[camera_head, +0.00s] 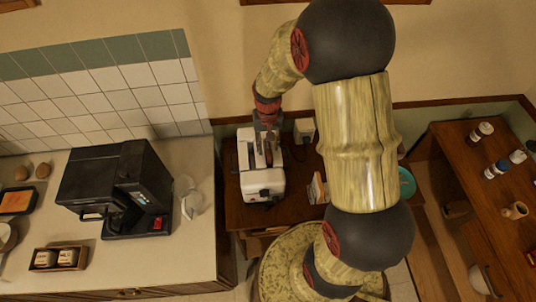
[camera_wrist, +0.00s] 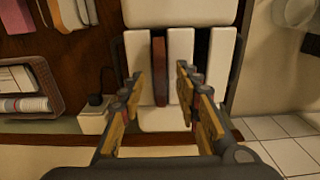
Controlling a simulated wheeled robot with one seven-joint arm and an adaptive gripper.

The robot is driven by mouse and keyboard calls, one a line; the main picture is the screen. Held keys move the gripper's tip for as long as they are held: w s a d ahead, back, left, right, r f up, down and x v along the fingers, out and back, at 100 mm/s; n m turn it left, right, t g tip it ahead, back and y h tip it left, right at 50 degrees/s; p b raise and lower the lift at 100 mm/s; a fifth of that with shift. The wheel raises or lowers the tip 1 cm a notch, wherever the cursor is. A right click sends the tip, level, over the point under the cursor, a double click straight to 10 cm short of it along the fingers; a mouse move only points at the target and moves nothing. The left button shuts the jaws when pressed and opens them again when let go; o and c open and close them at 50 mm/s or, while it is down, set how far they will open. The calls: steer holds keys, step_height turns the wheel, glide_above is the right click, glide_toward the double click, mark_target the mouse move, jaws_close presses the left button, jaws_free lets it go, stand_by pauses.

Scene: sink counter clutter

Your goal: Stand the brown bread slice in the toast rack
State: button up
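A brown bread slice (camera_wrist: 159,62) stands on edge in one slot of a white toaster (camera_wrist: 182,65), its narrow top edge showing in the wrist view. The other slot looks dark and empty. My gripper (camera_wrist: 159,76) is open, with a finger on either side of the slice and gaps between. In the head view my gripper (camera_head: 267,128) is over the white toaster (camera_head: 262,183), hiding part of its top; I cannot make out the slice there. I cannot identify the toast rack with certainty in either view.
A basket with papers (camera_wrist: 55,92) and a small white block (camera_wrist: 94,120) are nearby. A black coffee machine (camera_head: 118,188) stands on the left counter (camera_head: 190,250). Bottles and jars stand on the right shelf.

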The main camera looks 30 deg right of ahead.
steer(key=shift+f, duration=1.2)
steer(key=c, duration=0.3)
jaws_close()
